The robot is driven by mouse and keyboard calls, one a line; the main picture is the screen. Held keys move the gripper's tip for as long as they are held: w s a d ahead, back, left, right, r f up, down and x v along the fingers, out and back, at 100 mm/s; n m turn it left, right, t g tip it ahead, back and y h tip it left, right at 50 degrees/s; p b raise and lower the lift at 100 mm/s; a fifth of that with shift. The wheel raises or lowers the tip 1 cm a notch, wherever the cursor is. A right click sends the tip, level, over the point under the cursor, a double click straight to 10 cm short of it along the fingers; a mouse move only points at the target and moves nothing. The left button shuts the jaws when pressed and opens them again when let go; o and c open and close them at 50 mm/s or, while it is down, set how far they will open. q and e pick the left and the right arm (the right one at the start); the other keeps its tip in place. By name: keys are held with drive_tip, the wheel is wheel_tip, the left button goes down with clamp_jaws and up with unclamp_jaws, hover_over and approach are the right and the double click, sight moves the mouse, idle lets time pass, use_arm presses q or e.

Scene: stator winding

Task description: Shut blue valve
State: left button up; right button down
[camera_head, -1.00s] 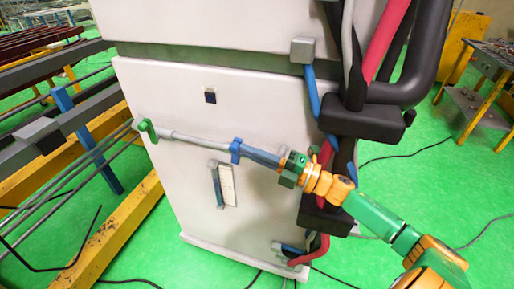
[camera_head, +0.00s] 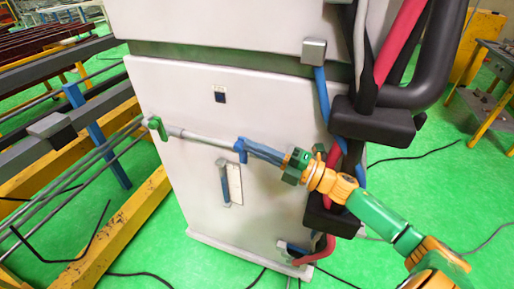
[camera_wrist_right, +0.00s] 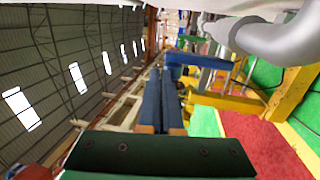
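A small blue valve (camera_head: 240,149) sits on the grey pipe (camera_head: 203,135) that runs across the front of the pale cabinet; a green fitting (camera_head: 157,127) is at the pipe's left end. My right gripper (camera_head: 248,147) comes in from the right, its long blue fingers at the valve. In the right wrist view the two fingers (camera_wrist_right: 161,72) lie side by side with only a narrow gap. The blue valve (camera_wrist_right: 205,60) shows just beyond and right of their tips; whether they touch it I cannot tell. My left gripper is out of view.
A pale cabinet (camera_head: 178,88) fills the middle, with a vertical handle (camera_head: 224,183) below the pipe. Thick black and red hoses and black blocks (camera_head: 372,122) stand to the right. Yellow beams (camera_head: 125,228) lie to the left. Cables cross the green floor.

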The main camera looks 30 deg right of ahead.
drive_tip(key=b+v, duration=0.2)
drive_tip(key=v, duration=0.5)
idle(0.4)
